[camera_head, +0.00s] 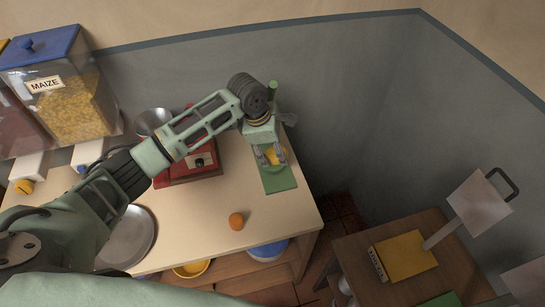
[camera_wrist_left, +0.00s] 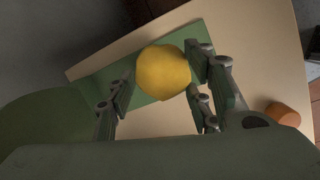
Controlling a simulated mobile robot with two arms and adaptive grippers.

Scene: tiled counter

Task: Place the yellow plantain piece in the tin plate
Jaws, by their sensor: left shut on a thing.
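The yellow plantain piece (camera_head: 275,154) is between the fingers of my left gripper (camera_head: 272,157), over the green board (camera_head: 280,182) on the counter. My left gripper is shut on it; in the left wrist view the yellow piece (camera_wrist_left: 163,72) shows as a rounded lump between the finger pads (camera_wrist_left: 160,95). I cannot tell whether it touches the board. The tin plate (camera_head: 130,238) lies on the counter at the left, partly hidden behind my left arm. My right gripper is not in view.
A small orange-brown round thing (camera_head: 236,221) lies on the counter (camera_head: 190,222) near its front right. A red device (camera_head: 183,172) stands behind my left arm.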

